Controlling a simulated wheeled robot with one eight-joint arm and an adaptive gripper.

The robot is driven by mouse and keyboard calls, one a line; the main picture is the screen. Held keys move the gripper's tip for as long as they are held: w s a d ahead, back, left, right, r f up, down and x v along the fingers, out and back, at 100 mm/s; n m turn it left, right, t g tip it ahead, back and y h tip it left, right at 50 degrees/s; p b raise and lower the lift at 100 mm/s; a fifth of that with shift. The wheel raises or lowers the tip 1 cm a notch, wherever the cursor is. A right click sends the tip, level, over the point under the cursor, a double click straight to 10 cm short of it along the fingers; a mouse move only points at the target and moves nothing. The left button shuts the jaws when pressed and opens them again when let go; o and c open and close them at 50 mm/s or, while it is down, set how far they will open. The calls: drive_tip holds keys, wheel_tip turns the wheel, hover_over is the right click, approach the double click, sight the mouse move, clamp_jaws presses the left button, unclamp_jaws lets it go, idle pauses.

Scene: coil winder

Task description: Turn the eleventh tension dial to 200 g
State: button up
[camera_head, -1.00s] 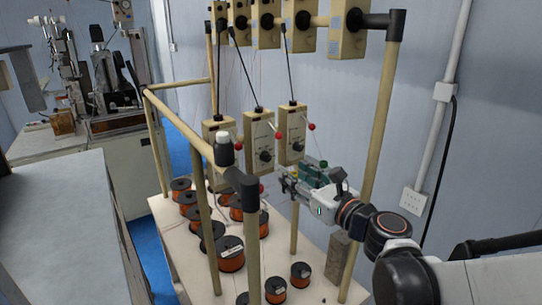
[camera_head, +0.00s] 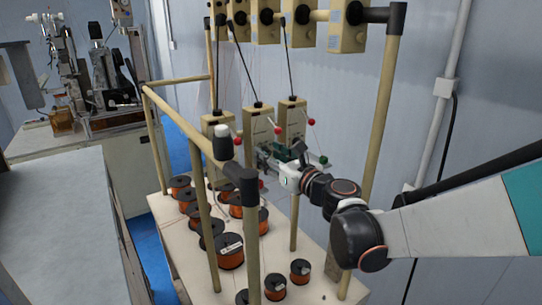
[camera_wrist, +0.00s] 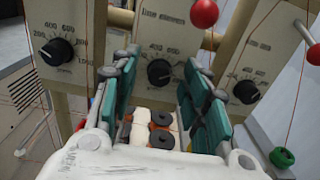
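Three cream tension boxes hang in the lower row in the head view: left (camera_head: 218,143), middle (camera_head: 258,135) and right (camera_head: 292,118). In the wrist view, each has a black dial: left (camera_wrist: 57,52), middle (camera_wrist: 160,72) and right (camera_wrist: 247,92). Numbers ring the dials, with 200 readable at the left one's left side. The middle dial's setting is too small to read. I cannot tell which dial is the eleventh. My gripper (camera_head: 285,160) is open, its green-padded fingers (camera_wrist: 163,85) apart on either side of the middle dial in the picture. Contact is not visible.
Red balls (camera_wrist: 204,13) and a green ball (camera_wrist: 282,157) sit on thin arms near the boxes. Wires run past them. Wire spools (camera_head: 229,252) crowd the shelf below. Frame posts (camera_head: 383,110) stand around, with more boxes (camera_head: 348,25) above.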

clamp_jaws()
drive_tip(key=shift+n, duration=0.4)
drive_tip(key=n, duration=0.4)
drive_tip(key=shift+b, duration=0.3)
drive_tip(key=n, duration=0.6)
drive_tip(key=n+b, duration=0.1)
drive_tip(key=n, duration=1.2)
drive_tip(key=shift+s+a+f, duration=0.1)
drive_tip(key=shift+f, duration=0.15)
drive_tip(key=shift+b, duration=0.3)
